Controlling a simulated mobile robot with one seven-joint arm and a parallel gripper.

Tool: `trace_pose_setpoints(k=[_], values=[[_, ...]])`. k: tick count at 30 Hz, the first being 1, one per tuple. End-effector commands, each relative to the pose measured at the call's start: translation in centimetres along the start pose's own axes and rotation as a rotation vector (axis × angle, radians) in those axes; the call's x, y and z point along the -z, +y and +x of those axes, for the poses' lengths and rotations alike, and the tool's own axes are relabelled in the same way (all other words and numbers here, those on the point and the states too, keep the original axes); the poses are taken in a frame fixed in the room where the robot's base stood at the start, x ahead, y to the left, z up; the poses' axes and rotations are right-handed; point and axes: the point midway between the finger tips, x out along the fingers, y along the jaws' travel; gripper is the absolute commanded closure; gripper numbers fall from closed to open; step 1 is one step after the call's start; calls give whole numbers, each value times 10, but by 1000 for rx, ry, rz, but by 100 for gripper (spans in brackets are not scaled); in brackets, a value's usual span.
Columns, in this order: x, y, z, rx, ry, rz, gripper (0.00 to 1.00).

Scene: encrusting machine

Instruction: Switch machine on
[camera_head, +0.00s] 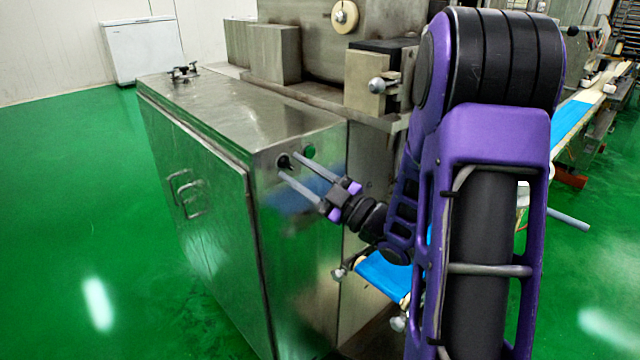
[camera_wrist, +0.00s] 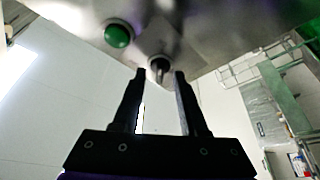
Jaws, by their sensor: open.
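The encrusting machine's steel cabinet (camera_head: 310,230) stands in the middle of the head view. Near the top of its right-hand face are a black rotary switch (camera_head: 283,161) and a green round button (camera_head: 309,151). In the wrist view the switch (camera_wrist: 159,66) has a pale round base with a dark knob, and the green button (camera_wrist: 118,35) is up and left of it. My gripper (camera_head: 288,165) is open at the switch. In the wrist view its two fingers (camera_wrist: 160,74) point at the switch, one on each side; I cannot tell whether they touch it.
Cabinet door handles (camera_head: 187,193) stick out on the left face. A blue conveyor belt (camera_head: 385,276) lies low, right of the cabinet face. A metal knob (camera_head: 377,86) juts out above. Green floor (camera_head: 70,220) is clear on the left.

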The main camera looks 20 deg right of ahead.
Motion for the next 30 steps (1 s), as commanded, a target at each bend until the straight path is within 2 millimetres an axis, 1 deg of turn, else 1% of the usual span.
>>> trace_pose_setpoints(k=[5,15,18,21,25,30], values=[[-2,1,-27,-4,-6,1,57],[-2,1,-111,-6,-7,1,57],[-2,1,-132,-5,-6,1,57],[-1,1,-150,-5,-5,1,57],[-1,0,-164,-3,-3,1,57],[0,0,-171,-2,-2,1,57]])
